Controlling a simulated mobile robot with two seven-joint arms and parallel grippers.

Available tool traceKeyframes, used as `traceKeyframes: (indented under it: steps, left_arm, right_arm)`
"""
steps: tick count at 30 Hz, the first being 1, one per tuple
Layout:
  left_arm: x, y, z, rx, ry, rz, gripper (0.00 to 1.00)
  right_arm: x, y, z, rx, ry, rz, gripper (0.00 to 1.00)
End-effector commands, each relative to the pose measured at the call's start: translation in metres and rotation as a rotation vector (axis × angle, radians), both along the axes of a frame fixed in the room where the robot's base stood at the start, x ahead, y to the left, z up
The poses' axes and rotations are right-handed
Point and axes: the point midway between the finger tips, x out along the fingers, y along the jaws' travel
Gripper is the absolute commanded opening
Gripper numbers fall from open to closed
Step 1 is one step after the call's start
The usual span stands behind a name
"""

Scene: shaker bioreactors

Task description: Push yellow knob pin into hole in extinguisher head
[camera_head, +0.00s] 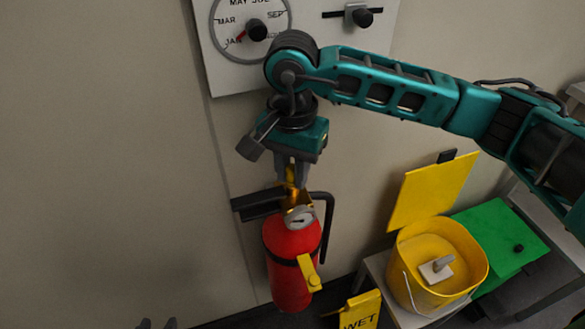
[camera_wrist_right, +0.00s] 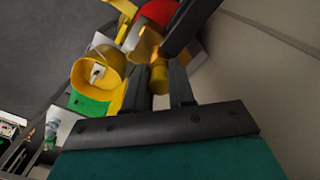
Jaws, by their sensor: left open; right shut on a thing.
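The red fire extinguisher (camera_head: 290,265) hangs upright at the wall, with a brass head (camera_head: 299,214), a round gauge and black levers (camera_head: 258,204). My right gripper (camera_head: 291,182) points down just above the head and is shut on the yellow knob pin (camera_head: 290,174). In the right wrist view the knob (camera_wrist_right: 160,76) sits between the fingers (camera_wrist_right: 157,88), close to the brass head (camera_wrist_right: 146,45) and the red body (camera_wrist_right: 156,14). The pin's tip and the hole are hidden. My left gripper (camera_head: 157,323) shows only its open fingertips at the bottom edge, away from the extinguisher.
A wall panel with a dial (camera_head: 252,30) and a slider (camera_head: 360,16) is above. The wall at left is bare.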

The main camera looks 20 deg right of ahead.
Motion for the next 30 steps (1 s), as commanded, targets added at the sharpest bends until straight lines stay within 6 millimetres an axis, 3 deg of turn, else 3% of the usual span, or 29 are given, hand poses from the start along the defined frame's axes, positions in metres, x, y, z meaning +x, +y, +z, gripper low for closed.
traceKeyframes:
  steps: [2, 3, 12, 23, 30]
  left_arm:
    - [0.0, 0.0, 0.0, 0.0, 0.0, 0.0, 0.43]
    - [0.0, 0.0, 0.0, 0.0, 0.0, 0.0, 0.43]
    - [0.001, 0.0, 0.001, 0.0, -0.002, 0.0, 0.43]
    - [0.001, -0.001, 0.001, -0.003, 0.008, -0.001, 0.43]
    - [0.007, -0.008, 0.014, -0.015, -0.013, -0.012, 0.43]
  right_arm:
    - [0.0, 0.0, 0.0, -0.001, 0.001, 0.0, 0.0]
    - [0.0, 0.0, 0.0, -0.001, 0.001, 0.0, 0.26]
    - [0.0, 0.0, 0.0, 0.0, 0.0, 0.0, 0.53]
    - [0.0, 0.0, 0.0, 0.0, 0.0, 0.0, 0.53]
    - [0.001, 0.0, 0.043, 0.0, -0.004, 0.0, 0.53]
